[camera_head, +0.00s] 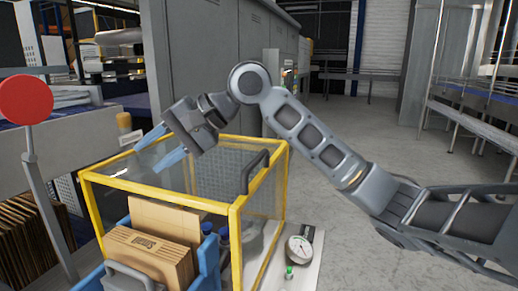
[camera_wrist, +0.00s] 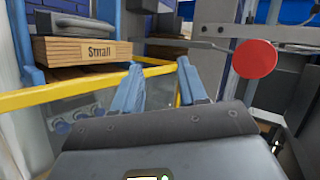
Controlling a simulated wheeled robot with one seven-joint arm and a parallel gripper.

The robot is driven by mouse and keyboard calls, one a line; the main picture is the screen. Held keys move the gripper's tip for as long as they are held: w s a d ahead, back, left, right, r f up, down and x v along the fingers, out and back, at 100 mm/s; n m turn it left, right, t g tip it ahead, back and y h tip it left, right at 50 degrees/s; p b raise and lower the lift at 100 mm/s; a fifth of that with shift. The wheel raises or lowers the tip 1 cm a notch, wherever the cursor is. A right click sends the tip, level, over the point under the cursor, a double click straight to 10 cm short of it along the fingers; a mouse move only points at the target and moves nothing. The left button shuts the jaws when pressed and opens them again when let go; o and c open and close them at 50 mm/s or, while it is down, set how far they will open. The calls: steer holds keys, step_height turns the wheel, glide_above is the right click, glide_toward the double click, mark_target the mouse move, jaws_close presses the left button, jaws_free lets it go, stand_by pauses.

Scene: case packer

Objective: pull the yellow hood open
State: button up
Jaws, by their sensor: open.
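The yellow hood (camera_head: 160,193) is a yellow-edged frame with clear panels. It stands over the case packer in the lower middle of the head view, and it looks closed. A dark handle (camera_head: 253,172) is on its right side. My gripper (camera_head: 161,149) is above the hood's left part, with its two blue fingers apart and nothing between them. It is left of the handle and away from it. In the wrist view my gripper (camera_wrist: 162,80) points across a yellow bar of the hood (camera_wrist: 60,97); contact cannot be told.
Cardboard cases (camera_head: 145,258) sit in a blue holder at the front. A red disc (camera_head: 25,99) on a post stands at left, also in the wrist view (camera_wrist: 255,59). A gauge (camera_head: 299,249) is on the plate at right. Grey cabinets (camera_head: 205,60) stand behind; floor is free at right.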

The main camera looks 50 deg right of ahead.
steer(key=s+d+r+m+g+h, duration=0.1)
steer(key=s+d+g+h, duration=0.1)
steer(key=d, duration=0.4)
steer(key=s+d+r+m+g+h, duration=0.1)
steer(key=s+d+m+h, duration=0.15)
steer(key=d, duration=0.35)
steer(key=m+g+h, duration=0.2)
steer(key=g+h, duration=0.1)
glide_toward(258, 158)
steer(key=f, duration=0.1)
steer(key=shift+w+a+f+p, duration=0.1)
steer(key=shift+w+f+p, duration=0.15)
steer(key=shift+f, duration=0.95)
steer(key=shift+w+f+p, duration=0.2)
steer(key=shift+w+f, duration=0.05)
steer(key=shift+f, duration=0.95)
steer(key=shift+w+f+p, duration=0.25)
steer(key=shift+f, duration=0.9)
jaws_close()
